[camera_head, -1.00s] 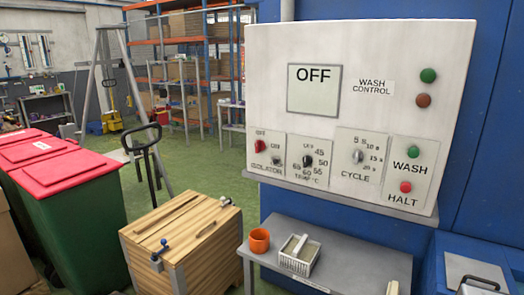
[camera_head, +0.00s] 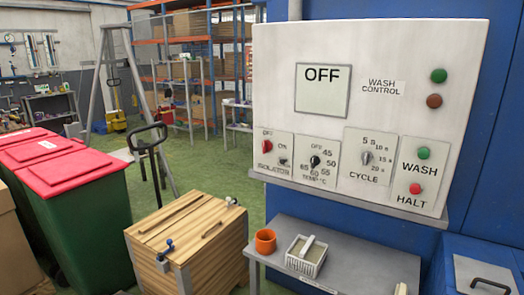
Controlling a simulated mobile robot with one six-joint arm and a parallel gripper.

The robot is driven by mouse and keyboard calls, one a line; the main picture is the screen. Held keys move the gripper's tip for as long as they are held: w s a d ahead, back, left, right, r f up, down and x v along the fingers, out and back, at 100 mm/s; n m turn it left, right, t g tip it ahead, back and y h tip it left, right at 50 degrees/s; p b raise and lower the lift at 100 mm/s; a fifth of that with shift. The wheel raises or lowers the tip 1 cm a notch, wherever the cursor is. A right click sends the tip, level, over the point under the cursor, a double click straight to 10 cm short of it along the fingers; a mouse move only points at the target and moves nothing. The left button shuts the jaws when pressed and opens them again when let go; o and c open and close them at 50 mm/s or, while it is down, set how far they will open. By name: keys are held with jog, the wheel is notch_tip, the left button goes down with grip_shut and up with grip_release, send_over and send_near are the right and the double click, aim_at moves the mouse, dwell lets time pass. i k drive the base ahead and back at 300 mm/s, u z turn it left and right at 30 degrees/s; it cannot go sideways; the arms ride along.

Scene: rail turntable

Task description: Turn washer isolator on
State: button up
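The wash control panel (camera_head: 400,55) is a white box on the blue wall at the right. Its screen (camera_head: 322,91) reads OFF. The isolator knob (camera_head: 266,146) is red and sits at the panel's lower left, with a red OFF mark above it and an ON mark to its right. The knob's exact pointing is too small to tell. To its right are the temperature knob (camera_head: 315,161) and the cycle knob (camera_head: 366,158). My gripper is not in view.
Below the panel is a grey table (camera_head: 370,262) with an orange cup (camera_head: 265,241) and a white basket (camera_head: 306,256). A wooden crate (camera_head: 190,235) stands left of it. Green bins with red lids (camera_head: 75,170) are at the left.

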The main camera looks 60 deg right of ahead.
aim_at(266, 145)
jog(key=u, duration=0.05)
jog(key=i, duration=1)
jog(key=z, duration=0.05)
